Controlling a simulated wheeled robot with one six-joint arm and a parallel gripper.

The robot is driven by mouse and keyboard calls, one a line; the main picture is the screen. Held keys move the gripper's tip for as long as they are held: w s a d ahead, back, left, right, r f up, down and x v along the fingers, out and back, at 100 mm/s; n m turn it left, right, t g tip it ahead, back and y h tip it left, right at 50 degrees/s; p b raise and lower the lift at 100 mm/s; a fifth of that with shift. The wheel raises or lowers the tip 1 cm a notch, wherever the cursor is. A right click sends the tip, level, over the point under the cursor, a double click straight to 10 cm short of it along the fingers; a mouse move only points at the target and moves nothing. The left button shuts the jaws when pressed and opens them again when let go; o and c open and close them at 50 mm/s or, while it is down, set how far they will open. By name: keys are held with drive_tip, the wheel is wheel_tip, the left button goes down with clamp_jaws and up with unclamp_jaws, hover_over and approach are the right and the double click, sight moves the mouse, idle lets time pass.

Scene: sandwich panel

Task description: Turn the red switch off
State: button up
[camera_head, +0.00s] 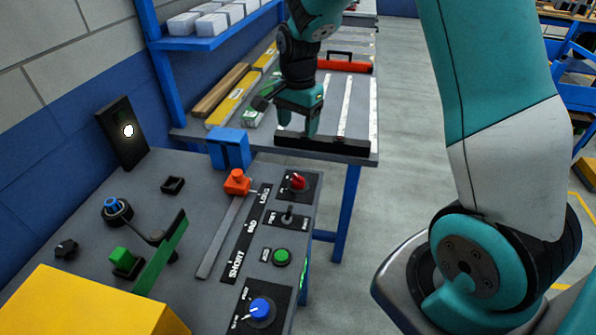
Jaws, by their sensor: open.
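The red switch (298,182) is a red knob on a small black plate, at the upper right of the grey control panel (215,215). Its small label is too blurred to read, and I cannot tell its setting. My gripper (287,112) is open and seems empty. It is up and behind the red switch in the picture, in front of the rear bench, and clearly apart from the switch. Nothing covers the switch.
Near the switch are a small black toggle (288,215), a green button (281,256), a blue knob (261,309) and an orange slider (236,182). A green lever (163,256) and a yellow box (90,305) stand left. The floor (395,180) right of the panel is clear.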

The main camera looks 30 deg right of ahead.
sight(299, 176)
wheel_tip(299, 176, down, 18)
drive_tip(key=shift+w+d+r+p, duration=0.1)
drive_tip(key=shift+d+r+p, duration=0.05)
drive_tip(key=shift+p, duration=1.05)
drive_tip(key=c, duration=0.9)
